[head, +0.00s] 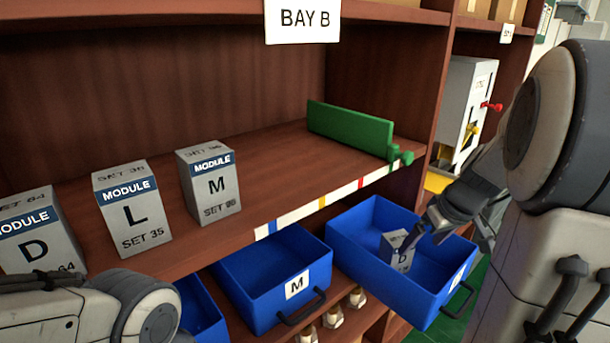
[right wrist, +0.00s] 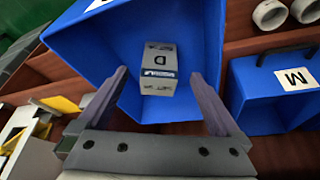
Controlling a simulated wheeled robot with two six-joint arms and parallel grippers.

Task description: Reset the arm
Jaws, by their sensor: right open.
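My right gripper (head: 432,222) is open over the right-hand blue drawer (head: 352,232), which is pulled out under the shelf. A grey module box marked D (head: 394,247) lies in that drawer. In the right wrist view this D box (right wrist: 158,56) shows in the gap between the two open fingers, beyond their tips, and the fingers do not grip it. My left arm shows at the lower left of the head view, but its gripper is out of the picture.
Grey modules D (head: 32,245), L (head: 133,212) and M (head: 210,187) stand on the shelf under the BAY B sign (head: 303,18). A green divider (head: 350,130) stands right of them. The M drawer (head: 262,275) is also pulled out. A white box (head: 464,110) stands at right.

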